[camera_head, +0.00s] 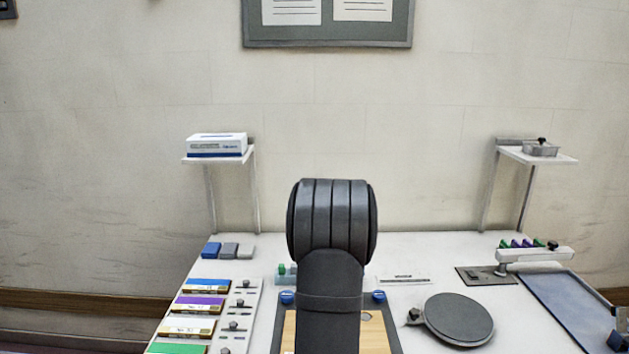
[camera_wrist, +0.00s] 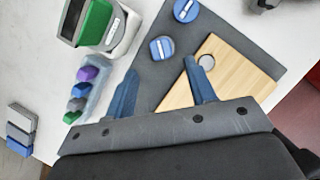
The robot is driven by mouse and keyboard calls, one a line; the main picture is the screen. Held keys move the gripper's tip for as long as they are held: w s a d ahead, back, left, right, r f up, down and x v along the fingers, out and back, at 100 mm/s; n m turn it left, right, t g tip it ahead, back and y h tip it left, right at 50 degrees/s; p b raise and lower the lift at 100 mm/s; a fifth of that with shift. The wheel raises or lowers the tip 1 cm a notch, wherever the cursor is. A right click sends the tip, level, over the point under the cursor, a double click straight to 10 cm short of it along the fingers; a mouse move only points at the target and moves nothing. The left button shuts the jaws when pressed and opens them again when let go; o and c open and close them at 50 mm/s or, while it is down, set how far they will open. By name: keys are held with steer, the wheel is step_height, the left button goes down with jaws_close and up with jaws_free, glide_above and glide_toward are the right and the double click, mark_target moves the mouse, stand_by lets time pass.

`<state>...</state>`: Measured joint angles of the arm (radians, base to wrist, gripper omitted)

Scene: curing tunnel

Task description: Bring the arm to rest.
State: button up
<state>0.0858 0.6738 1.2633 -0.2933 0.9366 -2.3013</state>
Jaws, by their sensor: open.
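My gripper (camera_wrist: 161,67) shows in the wrist view with its two blue fingers spread apart and nothing between them. It is above a dark plate (camera_wrist: 154,82) that carries a wooden board (camera_wrist: 232,72) with a round hole or disc. Two round blue knobs (camera_wrist: 162,48) are on the plate, beyond the fingertips. In the head view my dark arm stands upright in the middle and hides my gripper and much of the board (camera_head: 377,332). I cannot tell the height of the fingers above the plate.
A clear holder (camera_wrist: 90,88) with coloured pieces and a green-and-grey device (camera_wrist: 97,22) lie left of the fingers. On the white table are labelled boxes (camera_head: 198,304), a knob panel (camera_head: 236,310), a round dark disc (camera_head: 458,318) and a blue-grey tray (camera_head: 570,308). Two shelves (camera_head: 538,157) stand behind.

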steer(key=x, duration=1)
steer(key=shift+f, duration=0.35)
steer(key=r, duration=0.4)
steer(key=shift+d+r, duration=0.2)
steer(key=shift+r, duration=0.2)
steer(key=s+d+r, duration=0.7)
steer(key=s+d, duration=0.1)
steer(key=d, duration=0.1)
steer(key=s+a+f, duration=0.1)
steer(key=a, duration=0.5)
steer(key=s+a+f, duration=0.1)
steer(key=a+f, duration=0.1)
steer(key=a, duration=0.5)
steer(key=s+a+f, duration=0.1)
steer(key=a+f, duration=0.1)
steer(key=a, duration=0.5)
steer(key=shift+a+f, duration=0.1)
steer(key=shift+s+f, duration=0.1)
steer(key=shift+f, duration=0.4)
steer(key=shift+r, duration=0.1)
